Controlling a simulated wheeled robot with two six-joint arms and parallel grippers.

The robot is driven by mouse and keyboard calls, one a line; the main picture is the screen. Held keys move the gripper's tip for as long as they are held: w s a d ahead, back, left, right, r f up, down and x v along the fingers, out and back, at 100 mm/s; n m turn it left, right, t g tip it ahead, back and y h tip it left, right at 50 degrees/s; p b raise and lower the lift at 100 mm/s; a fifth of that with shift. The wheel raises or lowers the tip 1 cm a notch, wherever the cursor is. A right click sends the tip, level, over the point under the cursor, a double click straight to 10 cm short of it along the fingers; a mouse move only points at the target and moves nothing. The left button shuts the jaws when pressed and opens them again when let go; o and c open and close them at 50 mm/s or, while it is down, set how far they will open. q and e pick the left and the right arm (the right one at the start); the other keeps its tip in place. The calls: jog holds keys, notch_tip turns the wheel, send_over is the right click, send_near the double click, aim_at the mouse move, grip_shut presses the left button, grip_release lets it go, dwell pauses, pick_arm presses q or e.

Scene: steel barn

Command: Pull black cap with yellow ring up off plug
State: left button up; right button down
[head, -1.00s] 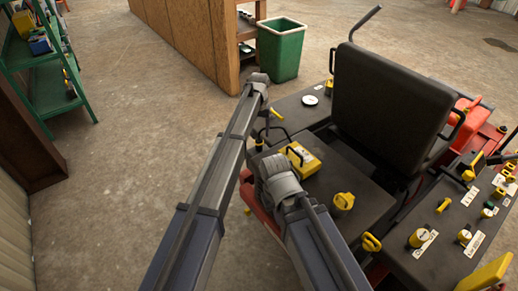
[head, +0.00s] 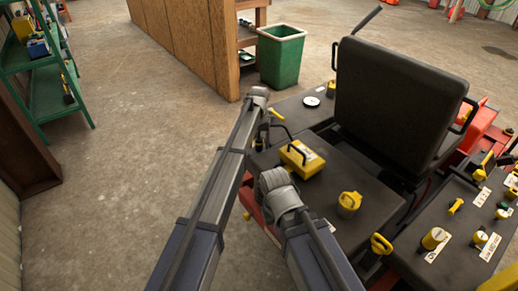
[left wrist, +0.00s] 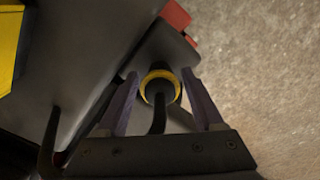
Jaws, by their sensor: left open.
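The black cap with its yellow ring (left wrist: 158,88) shows in the left wrist view near the corner of a dark panel. My left gripper (left wrist: 160,76) is open, with one finger on each side of the cap. Small gaps show beside the cap, so the fingers look apart from it. A black cable or strap runs from the cap toward the gripper's base. The plug under the cap is hidden. In the head view, my left arm covers most of the gripper, and a small dark cap-like thing (head: 258,144) shows just beside the arm. My right gripper is not in view.
A yellow box with a black handle (head: 301,159) and a yellow knob (head: 349,203) sit on the dark deck. A black seat (head: 395,100) stands behind them. A green bin (head: 281,57) and a green shelf (head: 62,95) stand farther off. Open concrete floor lies left.

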pick_arm(q)
grip_shut()
dwell(0.6)
dwell(0.9)
